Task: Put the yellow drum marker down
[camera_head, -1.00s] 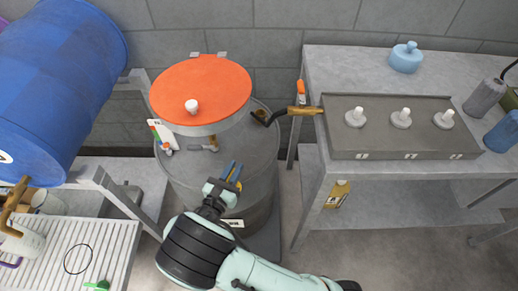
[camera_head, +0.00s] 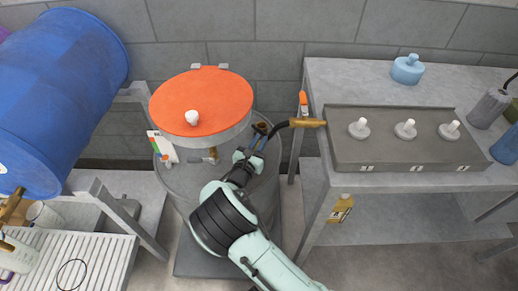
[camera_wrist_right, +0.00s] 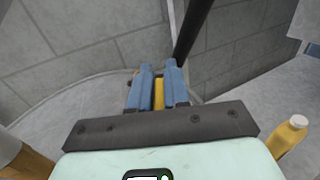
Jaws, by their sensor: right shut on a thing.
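The yellow drum marker shows as a yellow strip (camera_wrist_right: 158,95) between the blue fingers of my right gripper (camera_wrist_right: 158,88) in the right wrist view. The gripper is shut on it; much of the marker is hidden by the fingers. In the head view my right gripper (camera_head: 256,142) is over the right part of the grey drum's top (camera_head: 183,180), close to the bung opening and the black hose. I cannot tell whether the marker touches the drum top. My left gripper is not in view.
An orange round lid (camera_head: 205,98) with a white knob stands above the drum's left part. A black hose with a brass nozzle (camera_head: 308,123) is right of the gripper. A grey bench (camera_head: 350,85) stands right; a blue drum (camera_head: 60,95) lies on a rack at left.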

